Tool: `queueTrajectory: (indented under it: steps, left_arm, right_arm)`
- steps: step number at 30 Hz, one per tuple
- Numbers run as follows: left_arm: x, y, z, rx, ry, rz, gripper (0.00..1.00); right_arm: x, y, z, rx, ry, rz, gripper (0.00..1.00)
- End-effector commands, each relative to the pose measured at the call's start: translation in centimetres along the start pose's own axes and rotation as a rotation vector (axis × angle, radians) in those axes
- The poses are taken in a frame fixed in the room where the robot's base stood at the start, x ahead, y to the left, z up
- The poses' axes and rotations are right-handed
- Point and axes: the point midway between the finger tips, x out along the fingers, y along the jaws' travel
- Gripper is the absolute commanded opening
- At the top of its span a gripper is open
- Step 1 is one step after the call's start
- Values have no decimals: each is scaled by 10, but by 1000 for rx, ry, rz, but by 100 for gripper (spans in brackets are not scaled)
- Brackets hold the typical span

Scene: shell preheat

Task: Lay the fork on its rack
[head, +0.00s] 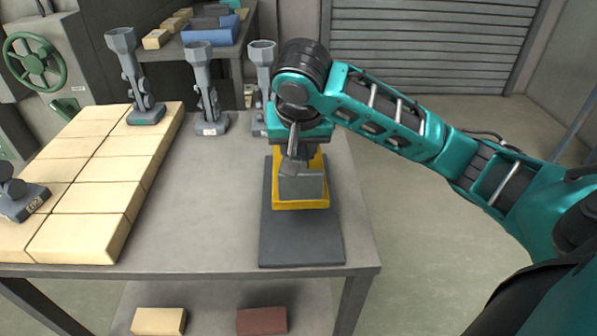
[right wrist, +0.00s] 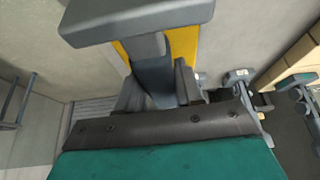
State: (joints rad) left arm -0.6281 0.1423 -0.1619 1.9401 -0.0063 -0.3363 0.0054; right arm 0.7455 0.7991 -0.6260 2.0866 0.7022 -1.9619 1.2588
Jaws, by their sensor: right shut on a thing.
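My right gripper (head: 293,158) points down over the dark grey slab (head: 300,245) at the table's right side. It is shut on a grey piece (head: 302,187), which I take for the fork. In the right wrist view a broad grey bar (right wrist: 140,20) of this piece has a neck running between the fingers (right wrist: 158,92). A yellow part (head: 300,205), perhaps the rack, shows around and behind the grey piece, above the slab. I cannot tell whether the grey piece touches the yellow part. The gripper hides the far side. My left gripper is not in view.
Pale bricks (head: 100,200) cover the table's left side. Grey cup-topped stands (head: 207,95) stand along the back; another grey stand (head: 25,200) is at the left edge. The table (head: 200,215) between bricks and slab is clear. Two bricks (head: 262,320) lie below.

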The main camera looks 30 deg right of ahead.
Motion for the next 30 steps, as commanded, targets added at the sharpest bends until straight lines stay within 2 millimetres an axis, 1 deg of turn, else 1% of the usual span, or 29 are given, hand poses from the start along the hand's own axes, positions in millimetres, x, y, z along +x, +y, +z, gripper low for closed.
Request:
queueTrajectory:
  steps: [1,7,12,15,26,27,30]
  left_arm:
    - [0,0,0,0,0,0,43]
    - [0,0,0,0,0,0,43]
    - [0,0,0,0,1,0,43]
    - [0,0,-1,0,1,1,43]
    - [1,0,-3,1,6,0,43]
    - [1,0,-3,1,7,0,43]
    - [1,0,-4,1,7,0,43]
  right_arm:
    - [7,1,3,1,1,2,0]
    - [22,0,9,1,3,1,0]
    - [45,1,21,0,2,3,0]
    - [53,0,25,2,3,1,0]
    - [57,0,27,2,4,-1,0]
    - [58,0,28,1,2,0,37]
    - [58,0,27,1,3,0,47]
